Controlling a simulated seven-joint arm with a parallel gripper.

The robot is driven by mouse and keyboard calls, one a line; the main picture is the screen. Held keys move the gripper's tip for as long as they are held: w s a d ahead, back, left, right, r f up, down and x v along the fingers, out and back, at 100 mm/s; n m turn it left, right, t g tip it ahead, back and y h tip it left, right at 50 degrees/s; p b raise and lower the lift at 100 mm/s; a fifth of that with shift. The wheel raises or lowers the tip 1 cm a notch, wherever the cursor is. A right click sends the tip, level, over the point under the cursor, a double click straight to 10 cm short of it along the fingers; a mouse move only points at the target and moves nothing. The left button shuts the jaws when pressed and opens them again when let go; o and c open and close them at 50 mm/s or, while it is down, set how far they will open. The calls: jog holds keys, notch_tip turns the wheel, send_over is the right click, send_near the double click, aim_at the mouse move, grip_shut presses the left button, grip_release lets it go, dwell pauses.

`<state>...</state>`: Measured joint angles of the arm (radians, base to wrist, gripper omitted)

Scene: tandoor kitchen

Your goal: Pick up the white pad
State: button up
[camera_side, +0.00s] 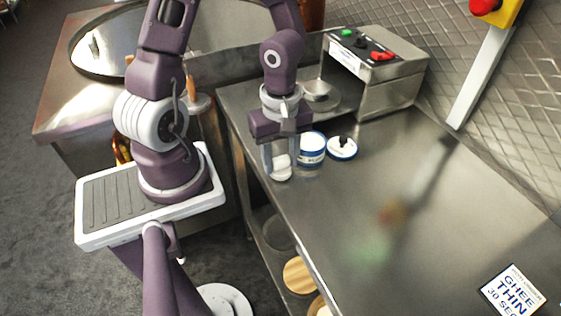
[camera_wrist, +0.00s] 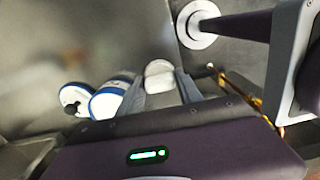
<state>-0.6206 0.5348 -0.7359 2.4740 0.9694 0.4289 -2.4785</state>
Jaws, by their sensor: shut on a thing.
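The white pad (camera_side: 282,161) is small and rounded, near the left edge of the steel counter. My gripper (camera_side: 280,163) points down and is shut on it, with one finger on either side. In the wrist view the pad (camera_wrist: 158,70) shows pale between the fingertips of my gripper (camera_wrist: 159,84). The fingers hide part of the pad. I cannot tell whether it touches the counter.
A blue and white jar (camera_side: 312,150) stands close to the right of my gripper, with a blue-rimmed white lid (camera_side: 342,148) beside it. A steel machine (camera_side: 375,65) with coloured buttons stands behind. A printed card (camera_side: 512,291) lies at front right. The counter's middle is clear.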

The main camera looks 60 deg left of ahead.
aim_at(281, 157)
notch_tip(281, 157, up, 18)
jog(key=o, duration=0.7)
jog(key=c, duration=0.5)
